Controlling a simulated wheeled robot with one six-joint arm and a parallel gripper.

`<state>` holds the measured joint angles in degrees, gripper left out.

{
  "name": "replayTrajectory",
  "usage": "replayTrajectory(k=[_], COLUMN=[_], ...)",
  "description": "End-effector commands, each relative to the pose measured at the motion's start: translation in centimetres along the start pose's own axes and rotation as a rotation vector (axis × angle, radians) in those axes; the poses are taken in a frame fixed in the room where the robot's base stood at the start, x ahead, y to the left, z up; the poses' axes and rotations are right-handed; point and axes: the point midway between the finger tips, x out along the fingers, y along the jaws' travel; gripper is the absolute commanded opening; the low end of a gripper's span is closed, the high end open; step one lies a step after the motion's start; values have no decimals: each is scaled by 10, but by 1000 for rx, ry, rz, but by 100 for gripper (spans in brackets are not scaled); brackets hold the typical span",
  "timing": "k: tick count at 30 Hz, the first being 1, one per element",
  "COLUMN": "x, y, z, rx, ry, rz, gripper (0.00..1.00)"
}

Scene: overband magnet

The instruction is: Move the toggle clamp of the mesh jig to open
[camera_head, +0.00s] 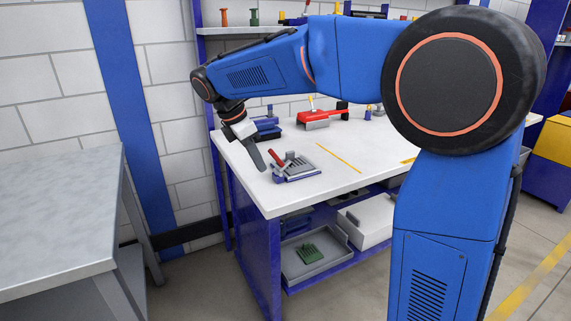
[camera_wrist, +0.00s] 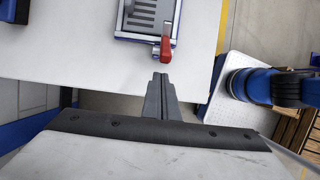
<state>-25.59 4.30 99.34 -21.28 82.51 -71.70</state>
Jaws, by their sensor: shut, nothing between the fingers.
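The mesh jig (camera_head: 297,171) is a grey and blue block with a slotted top on the white bench, near its left front corner. Its toggle clamp (camera_head: 276,158) has a red handle, which leans up and to the left in the head view. In the wrist view the jig (camera_wrist: 146,17) is at the top, and the red clamp handle (camera_wrist: 166,48) sticks out at its lower right corner. My gripper (camera_wrist: 162,78) is shut and empty, its tips just below the handle with a small gap in the picture. In the head view my gripper (camera_head: 261,166) is just left of the handle.
A red tool (camera_head: 318,118) and blue items (camera_head: 266,128) stand at the back of the bench. A grey tray (camera_head: 315,262) with a green part and a white box (camera_head: 366,220) are on the shelf below. A grey table (camera_head: 60,200) stands left. The bench right of the jig is clear.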

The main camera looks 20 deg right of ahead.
Motion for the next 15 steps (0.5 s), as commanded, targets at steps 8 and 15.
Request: replayTrajectory(k=[8, 15], x=[1, 6], y=[0, 0], z=[0, -9], rx=[0, -2], ry=[0, -1], rz=[-1, -2], gripper=[0, 0])
